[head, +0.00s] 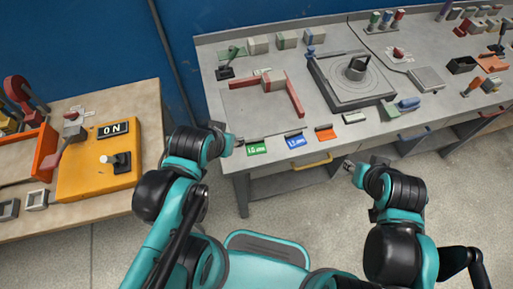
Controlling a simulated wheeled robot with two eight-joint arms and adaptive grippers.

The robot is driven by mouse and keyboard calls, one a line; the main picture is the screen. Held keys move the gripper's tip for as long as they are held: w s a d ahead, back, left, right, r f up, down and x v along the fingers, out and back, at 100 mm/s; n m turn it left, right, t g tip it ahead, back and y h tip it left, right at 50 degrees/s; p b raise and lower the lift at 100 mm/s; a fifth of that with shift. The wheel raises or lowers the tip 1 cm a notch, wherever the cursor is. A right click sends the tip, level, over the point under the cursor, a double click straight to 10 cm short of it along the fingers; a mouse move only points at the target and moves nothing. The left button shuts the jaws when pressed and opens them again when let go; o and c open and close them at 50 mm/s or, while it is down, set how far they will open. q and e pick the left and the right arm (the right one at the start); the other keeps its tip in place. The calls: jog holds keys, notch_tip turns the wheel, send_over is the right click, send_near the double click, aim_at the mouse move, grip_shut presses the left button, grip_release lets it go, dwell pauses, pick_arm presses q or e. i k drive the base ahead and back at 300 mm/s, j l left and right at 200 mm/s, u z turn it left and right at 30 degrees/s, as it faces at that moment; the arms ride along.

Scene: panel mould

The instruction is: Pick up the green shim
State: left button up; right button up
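The green shim (257,149) is a small flat tab with white lettering and a dark top edge, at the front edge of the grey bench. A blue shim (296,141) and an orange shim (325,134) sit in a row to its right. My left gripper (236,143) is just left of the green shim, close to the bench edge; whether it touches anything is too small to tell. My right gripper (350,164) is in front of the bench, below and right of the orange shim, with nothing visible in it. Its finger opening is unclear.
The grey bench (235,180) carries a red angled bracket (294,95), a round fixture on a plate (352,80) and several blocks. A yellow drawer handle (312,162) sticks out below the shims. A yellow control box (97,165) stands on the wooden table at left.

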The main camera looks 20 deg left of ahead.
aim_at(255, 146)
jog(key=l+u, duration=0.25)
jog(key=l, duration=0.2)
jog(key=l+u, duration=0.3)
jog(key=k+l+u, duration=0.25)
jog(key=l, duration=0.25)
jog(key=l+u, duration=0.25)
jog(key=l, duration=0.15)
